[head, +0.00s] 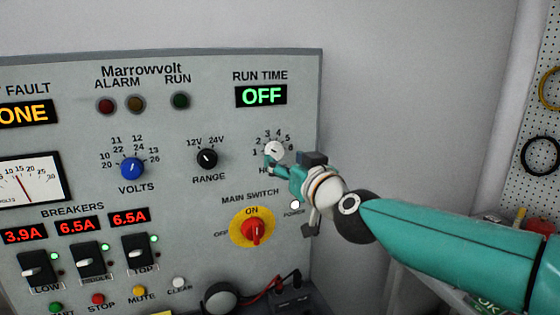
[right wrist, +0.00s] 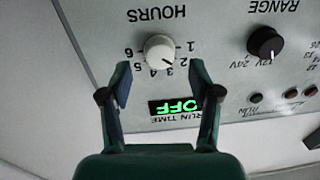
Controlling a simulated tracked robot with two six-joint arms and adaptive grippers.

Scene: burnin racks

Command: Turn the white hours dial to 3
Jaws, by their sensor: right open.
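The white hours dial (head: 274,149) is on the upper right of the grey panel, with numbers 1 to 6 around it. In the right wrist view the dial (right wrist: 160,49) appears upside down, and its dark mark seems to point near 2. My right gripper (head: 277,165) is in front of the dial and covers most of the HOURS label in the head view. In the right wrist view my right gripper (right wrist: 160,73) is open, its fingers apart on either side of the dial's line, with nothing between the tips. My left gripper is not in view.
The RUN TIME display (head: 261,96) reads OFF above the dial. The black range knob (head: 207,158) is to its left, and the red main switch (head: 255,231) is below. A blue volts knob (head: 132,168) and breakers (head: 89,259) are farther left. Bare wall lies right of the panel.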

